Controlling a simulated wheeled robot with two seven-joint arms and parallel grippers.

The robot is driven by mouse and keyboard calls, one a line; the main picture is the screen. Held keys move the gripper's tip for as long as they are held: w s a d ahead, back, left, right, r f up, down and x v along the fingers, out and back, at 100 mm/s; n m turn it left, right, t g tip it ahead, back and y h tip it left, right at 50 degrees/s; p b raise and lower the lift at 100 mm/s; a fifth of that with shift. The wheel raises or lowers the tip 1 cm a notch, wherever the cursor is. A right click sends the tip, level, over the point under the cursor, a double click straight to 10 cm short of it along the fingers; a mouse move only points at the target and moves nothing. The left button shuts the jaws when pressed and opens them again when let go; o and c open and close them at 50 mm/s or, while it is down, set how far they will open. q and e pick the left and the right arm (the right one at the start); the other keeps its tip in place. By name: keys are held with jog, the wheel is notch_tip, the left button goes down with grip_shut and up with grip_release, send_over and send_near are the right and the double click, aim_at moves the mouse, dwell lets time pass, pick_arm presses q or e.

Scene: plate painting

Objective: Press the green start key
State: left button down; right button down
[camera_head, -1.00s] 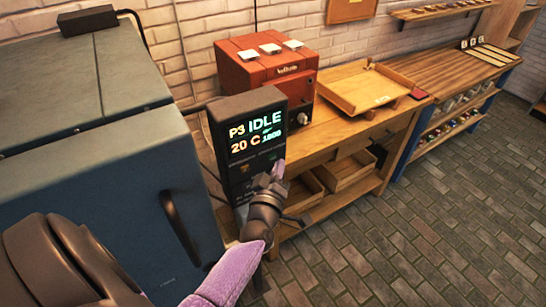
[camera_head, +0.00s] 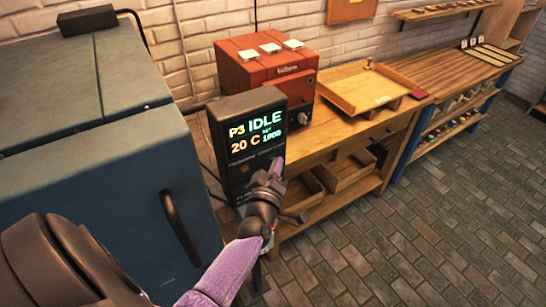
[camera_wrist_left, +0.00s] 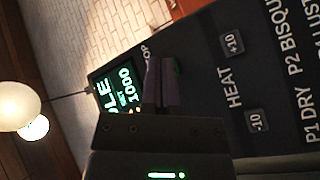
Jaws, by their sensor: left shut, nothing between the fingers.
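The black control panel (camera_head: 235,170) stands beside the blue kiln, its screen (camera_head: 257,131) reading P3 IDLE, 20 C and 1000. My left gripper (camera_head: 276,168) is shut and empty, its tips in front of the panel's right part below the screen. In the left wrist view the shut fingers (camera_wrist_left: 162,82) are over the panel face, beside the screen (camera_wrist_left: 118,92). A small patch of green, perhaps the start key (camera_wrist_left: 177,67), shows at the fingertips' edge, mostly hidden. I cannot tell whether the tips touch it. My right gripper is out of view.
The +10 key (camera_wrist_left: 234,43) and -10 key (camera_wrist_left: 256,120) lie close to the fingers, by the HEAT label. The blue kiln (camera_head: 120,180) fills the left. A red box (camera_head: 265,75) and a wooden tray (camera_head: 360,88) stand on the bench behind.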

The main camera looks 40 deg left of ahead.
pick_arm(q)
jog(key=shift+w+a, duration=0.15)
jog(key=shift+a, duration=0.15)
dwell(0.5)
dwell(0.4)
jog(key=shift+s+d, duration=0.3)
jog(key=shift+d, duration=0.4)
jog(key=shift+d+p, duration=0.1)
jog(key=shift+p, duration=0.2)
jog(key=d, duration=0.1)
jog(key=s+d+p, duration=0.1)
jog(key=d, duration=0.1)
jog(key=s+d, duration=0.1)
jog(key=shift+d, duration=0.25)
